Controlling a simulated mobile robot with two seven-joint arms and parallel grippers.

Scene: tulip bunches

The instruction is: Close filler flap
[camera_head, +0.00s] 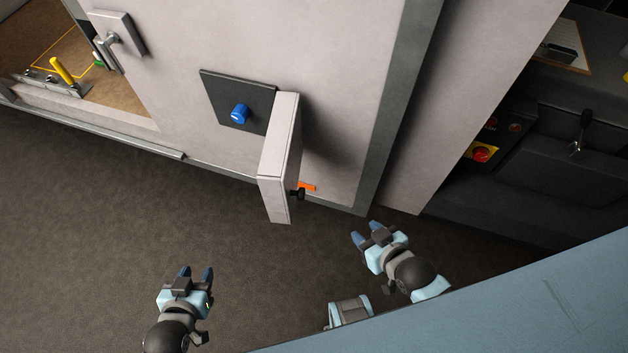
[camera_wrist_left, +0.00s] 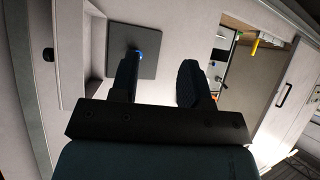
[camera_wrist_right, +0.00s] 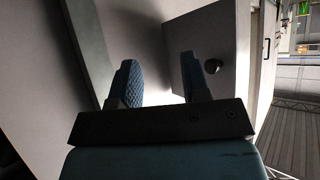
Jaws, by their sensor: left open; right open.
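The filler flap (camera_head: 279,160) is a pale panel standing open, sticking out from the light wall on the right side of a dark square recess (camera_head: 226,92). A blue cap (camera_head: 240,114) sits in the recess. A black knob (camera_head: 298,194) is on the flap's right face, and it also shows in the right wrist view (camera_wrist_right: 212,66). My left gripper (camera_head: 196,273) is open and empty, below and left of the flap, apart from it. My right gripper (camera_head: 365,234) is open and empty, to the right of and below the flap, apart from it.
A latch handle (camera_head: 108,42) is at upper left, near an opening with a yellow lever (camera_head: 63,71). A dark panel with a red button (camera_head: 481,154) is at right. The dark floor (camera_head: 90,220) is clear.

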